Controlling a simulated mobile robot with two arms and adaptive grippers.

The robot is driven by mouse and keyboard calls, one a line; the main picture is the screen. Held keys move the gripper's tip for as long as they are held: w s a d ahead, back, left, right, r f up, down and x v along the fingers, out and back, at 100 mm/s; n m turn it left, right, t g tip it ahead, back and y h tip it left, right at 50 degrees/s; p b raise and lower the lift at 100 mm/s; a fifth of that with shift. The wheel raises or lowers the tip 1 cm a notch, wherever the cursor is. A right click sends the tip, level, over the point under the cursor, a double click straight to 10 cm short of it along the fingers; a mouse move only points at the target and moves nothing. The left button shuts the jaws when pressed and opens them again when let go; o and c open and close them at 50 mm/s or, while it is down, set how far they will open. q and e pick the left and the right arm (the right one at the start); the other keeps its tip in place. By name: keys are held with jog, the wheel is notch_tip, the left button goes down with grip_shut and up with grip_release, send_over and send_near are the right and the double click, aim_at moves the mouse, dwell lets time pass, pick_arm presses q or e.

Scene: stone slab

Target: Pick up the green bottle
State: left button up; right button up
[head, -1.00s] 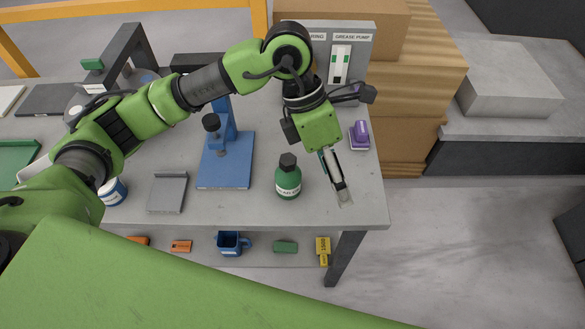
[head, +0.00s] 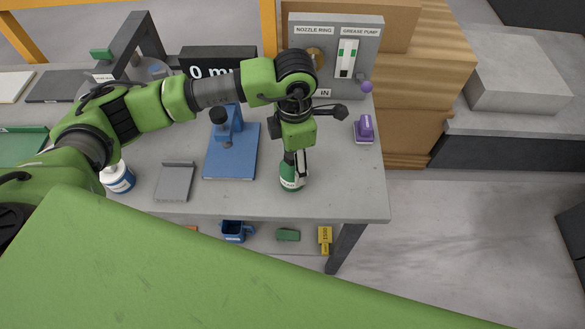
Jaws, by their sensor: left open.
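The green bottle (head: 292,184) stands upright on the grey stone slab (head: 345,195), near its front edge. It has a white label, and its dark cap is hidden behind my gripper. My left gripper (head: 296,176) points down over the bottle's top and overlaps it in the head view. Its jaws are open; I cannot tell whether the fingers touch the bottle. My right gripper does not show.
A blue stand (head: 232,152) and a grey plate (head: 175,182) lie left of the bottle. A purple item (head: 364,130) sits to the right. A grey panel (head: 375,60) stands behind. A blue mug (head: 234,231) is on the lower shelf.

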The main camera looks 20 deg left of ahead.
aim_at(293, 169)
pick_arm(q)
notch_tip(293, 169, down, 4)
jog(key=shift+s+a+r+p, duration=0.15)
jog(key=shift+r+p, duration=0.1)
jog(key=shift+p, duration=0.7)
jog(key=shift+f, duration=0.55)
jog(key=c, duration=1.3)
jog(key=shift+c, duration=0.2)
jog(key=shift+r, duration=0.2)
